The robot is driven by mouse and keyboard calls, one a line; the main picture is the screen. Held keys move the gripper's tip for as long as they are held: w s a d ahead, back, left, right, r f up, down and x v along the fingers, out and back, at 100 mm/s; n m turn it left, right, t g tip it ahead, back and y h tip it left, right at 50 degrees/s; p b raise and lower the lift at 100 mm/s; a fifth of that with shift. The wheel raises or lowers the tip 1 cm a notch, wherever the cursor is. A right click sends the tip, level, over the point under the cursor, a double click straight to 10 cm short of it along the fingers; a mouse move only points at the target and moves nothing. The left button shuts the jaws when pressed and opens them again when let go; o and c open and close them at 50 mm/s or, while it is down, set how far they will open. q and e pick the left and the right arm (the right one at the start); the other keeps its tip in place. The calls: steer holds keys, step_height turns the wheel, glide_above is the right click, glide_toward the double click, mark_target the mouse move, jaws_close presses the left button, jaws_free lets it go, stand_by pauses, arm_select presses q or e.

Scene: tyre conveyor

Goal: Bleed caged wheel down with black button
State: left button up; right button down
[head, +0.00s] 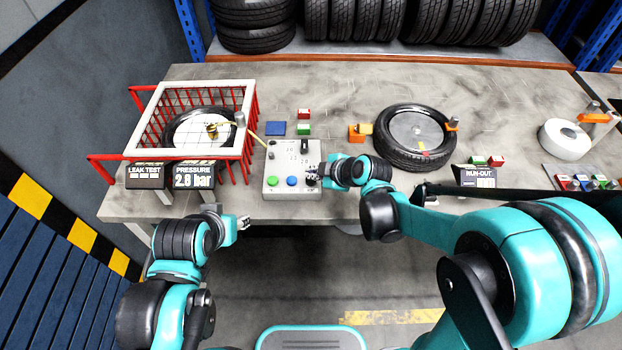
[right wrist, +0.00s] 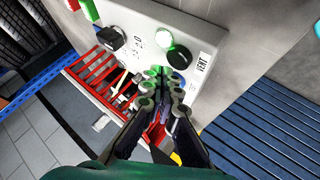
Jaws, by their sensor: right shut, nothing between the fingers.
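The caged wheel (head: 185,128) lies flat inside the red-barred cage (head: 247,152) on the left of the bench. The pressure display (head: 194,177) seems to read 2.8 bar. In the right wrist view the black button (right wrist: 179,58) sits beside a VENT label. My right gripper (head: 314,172) is shut and empty, its tips close to the black button; contact is unclear. My left gripper (head: 243,222) hangs before the bench edge, its jaws too small to read.
Behind the box lie a blue block (head: 275,128) and small red and green blocks. A second tyre (head: 410,160) lies right of my right gripper, with a RUN-OUT display (head: 478,177) near it.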

mark_target(313, 181)
steer(key=shift+f, duration=0.1)
stand_by(0.6)
steer(key=shift+f+b, duration=0.3)
steer(key=shift+b, duration=0.15)
steer(key=shift+f+b, duration=0.55)
steer(key=shift+f, duration=0.05)
stand_by(0.5)
steer(key=shift+r, duration=0.1)
stand_by(1.1)
steer(key=shift+r+p, duration=0.85)
steer(key=shift+r, duration=0.1)
step_height(313, 181, up, 5)
steer(key=p, duration=0.4)
